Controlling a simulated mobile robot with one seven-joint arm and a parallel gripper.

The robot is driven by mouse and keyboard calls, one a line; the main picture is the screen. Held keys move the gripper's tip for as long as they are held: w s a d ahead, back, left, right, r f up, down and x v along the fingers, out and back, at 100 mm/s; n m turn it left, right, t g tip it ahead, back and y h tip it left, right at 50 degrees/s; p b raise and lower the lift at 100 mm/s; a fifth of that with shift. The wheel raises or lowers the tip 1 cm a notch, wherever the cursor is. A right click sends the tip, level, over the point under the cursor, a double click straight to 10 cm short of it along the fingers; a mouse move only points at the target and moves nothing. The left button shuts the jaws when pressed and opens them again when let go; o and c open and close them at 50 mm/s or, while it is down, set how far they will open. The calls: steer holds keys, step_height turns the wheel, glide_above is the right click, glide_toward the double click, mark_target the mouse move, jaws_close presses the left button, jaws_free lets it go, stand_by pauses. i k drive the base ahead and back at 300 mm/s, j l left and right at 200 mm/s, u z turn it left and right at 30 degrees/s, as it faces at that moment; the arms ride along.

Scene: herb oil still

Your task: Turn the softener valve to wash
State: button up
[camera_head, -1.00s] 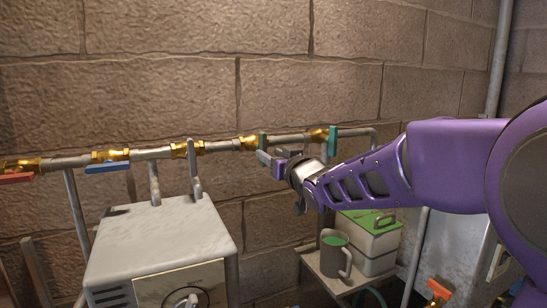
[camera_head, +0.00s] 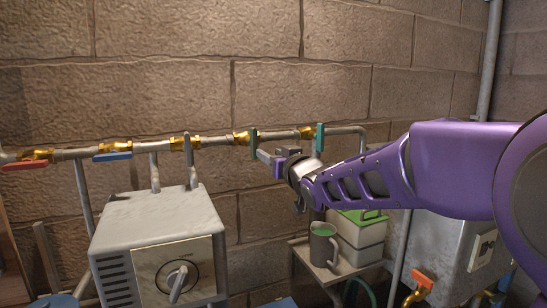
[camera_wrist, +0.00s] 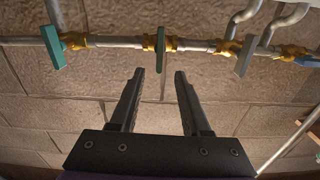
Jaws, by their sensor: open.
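No label for the softener valve is readable, so I cannot tell for sure which valve it is. A grey cabinet (camera_head: 155,228) at lower left has a pale front plate with a round dial and a grey lever knob (camera_head: 178,283), tilted slightly. Along the wall pipe sit lever valves: two green handles (camera_head: 254,141) (camera_head: 319,139), a grey one (camera_head: 188,150), a blue one (camera_head: 112,156) and a red one (camera_head: 25,165). My gripper (camera_wrist: 159,78) is open and empty. In the wrist view, the middle green handle (camera_wrist: 160,55) stands just beyond the gap between its fingertips; contact is not visible.
A metal pipe (camera_head: 75,153) runs along the block wall. A grey mug (camera_head: 323,245) and a white box with a green lid (camera_head: 358,238) stand on a small shelf below my arm. A metal cabinet (camera_head: 450,240) is at right.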

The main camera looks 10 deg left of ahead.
mark_target(177, 279)
steer(key=k+l, duration=0.15)
steer(key=u, duration=1.65)
